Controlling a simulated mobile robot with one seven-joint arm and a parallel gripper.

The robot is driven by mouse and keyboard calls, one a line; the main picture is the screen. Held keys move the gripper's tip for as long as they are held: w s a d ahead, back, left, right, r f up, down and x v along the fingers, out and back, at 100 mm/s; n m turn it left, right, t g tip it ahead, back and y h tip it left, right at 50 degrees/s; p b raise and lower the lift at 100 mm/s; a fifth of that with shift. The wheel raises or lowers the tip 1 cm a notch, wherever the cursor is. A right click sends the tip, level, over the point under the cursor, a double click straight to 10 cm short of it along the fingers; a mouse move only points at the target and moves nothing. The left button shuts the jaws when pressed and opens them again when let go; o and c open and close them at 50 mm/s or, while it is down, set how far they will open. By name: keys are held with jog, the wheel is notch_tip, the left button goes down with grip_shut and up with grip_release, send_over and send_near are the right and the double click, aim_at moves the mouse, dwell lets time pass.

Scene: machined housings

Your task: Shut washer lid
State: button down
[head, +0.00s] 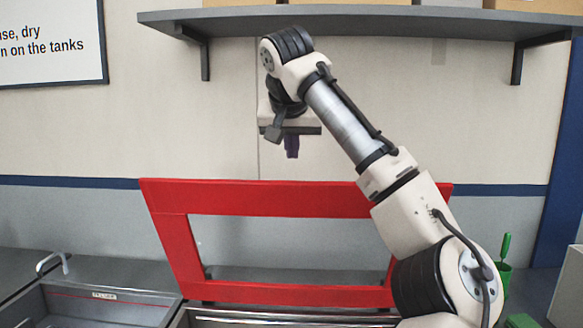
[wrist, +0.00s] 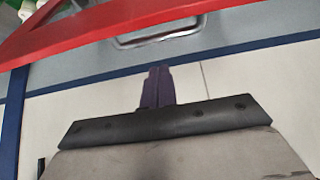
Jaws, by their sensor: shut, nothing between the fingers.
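The washer lid is a red frame with a large open window (head: 270,197). It stands raised, leaning slightly back, at the rear of the washer, whose metal rim (head: 290,318) shows at the bottom of the head view. My gripper (head: 291,153) is above the lid's top edge in the head view, fingers pointing down, with a gap between them and the lid. In the wrist view my gripper (wrist: 156,72) is shut and empty, and the red lid (wrist: 95,40) crosses the top of the picture. My arm hides the lid's right side.
A grey sink (head: 90,305) with a tap (head: 52,262) lies to the left. A wall shelf (head: 350,20) with boxes is above my arm. A green-handled brush (head: 506,246) stands at right. A sign (head: 50,40) hangs at upper left.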

aim_at(292, 182)
jog(key=f, duration=0.1)
jog(key=f+p, duration=0.1)
jog(key=f, duration=0.2)
jog(key=shift+w+f+p, duration=0.2)
jog(key=shift+w+p, duration=0.1)
jog(key=shift+w, duration=0.05)
jog(key=shift+s+f, duration=0.35)
jog(key=shift+s, duration=0.4)
